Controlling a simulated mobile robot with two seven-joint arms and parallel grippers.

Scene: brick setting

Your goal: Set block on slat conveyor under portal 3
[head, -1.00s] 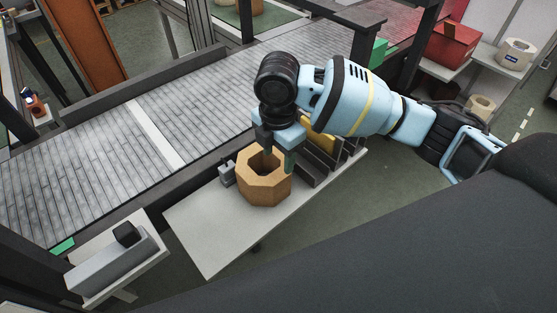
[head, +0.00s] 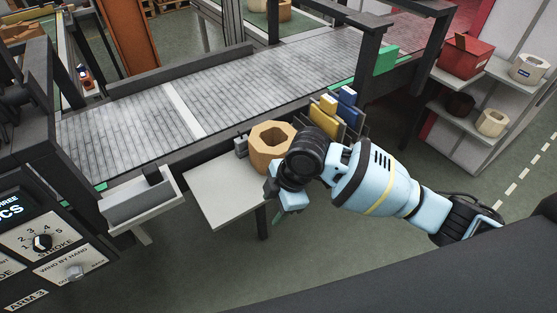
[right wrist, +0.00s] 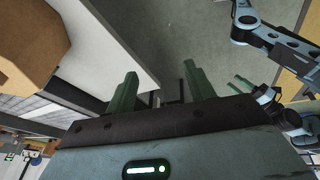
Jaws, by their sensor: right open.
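Yellow and blue pieces (head: 337,108) stand in a dark rack at the table's right end. A grey box (head: 140,203) sits on a stand at left, near a control panel (head: 45,245). Shelves (head: 475,85) stand at right. The conveyor's slats look bare.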

